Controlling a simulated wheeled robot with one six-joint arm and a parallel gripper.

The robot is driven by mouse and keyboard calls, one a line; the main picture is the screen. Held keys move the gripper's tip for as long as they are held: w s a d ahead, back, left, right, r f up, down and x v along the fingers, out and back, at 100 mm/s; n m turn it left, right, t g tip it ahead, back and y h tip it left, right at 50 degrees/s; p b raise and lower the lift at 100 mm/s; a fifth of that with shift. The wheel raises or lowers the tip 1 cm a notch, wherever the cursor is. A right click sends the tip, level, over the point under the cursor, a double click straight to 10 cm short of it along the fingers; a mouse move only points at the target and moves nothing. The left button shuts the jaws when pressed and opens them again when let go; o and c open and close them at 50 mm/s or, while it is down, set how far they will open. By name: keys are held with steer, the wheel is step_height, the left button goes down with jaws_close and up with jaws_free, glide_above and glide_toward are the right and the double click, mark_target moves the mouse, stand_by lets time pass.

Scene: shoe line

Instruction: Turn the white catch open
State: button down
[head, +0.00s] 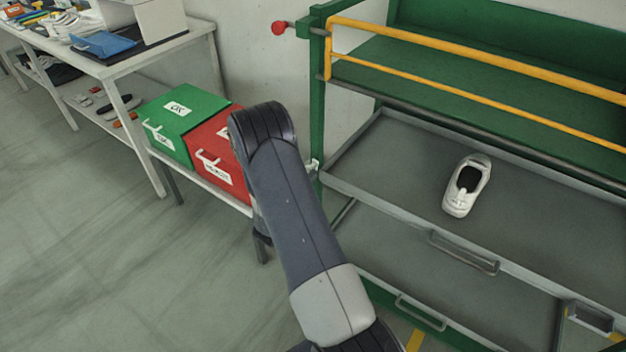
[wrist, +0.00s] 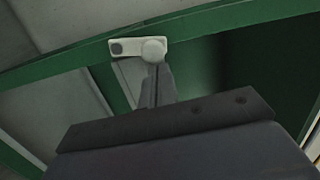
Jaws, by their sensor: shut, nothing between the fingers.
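The white catch (wrist: 128,47) shows in the wrist view, mounted on a green bar (wrist: 75,65). It has a dark spot at its left end and a round white knob at its right end. My gripper (wrist: 156,68) is shut, with its fingertips right at the underside of the knob. I cannot tell whether they touch it. In the head view a small white piece, which looks like the catch (head: 313,167), sits on the green post beside the rack. My gripper is hidden behind my arm in that view.
A grey sliding tray (head: 390,165) holds a white shoe (head: 467,186), with another tray below. Yellow rails cross above. A green box (head: 181,115) and a red box (head: 222,150) stand left of my arm. The floor at left is clear.

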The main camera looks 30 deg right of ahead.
steer(key=shift+w+a+r+n, duration=0.15)
steer(key=shift+w+r+n, duration=0.05)
steer(key=shift+w+n, duration=0.1)
steer(key=shift+w, duration=0.1)
steer(key=shift+r, duration=0.1)
stand_by(0.5)
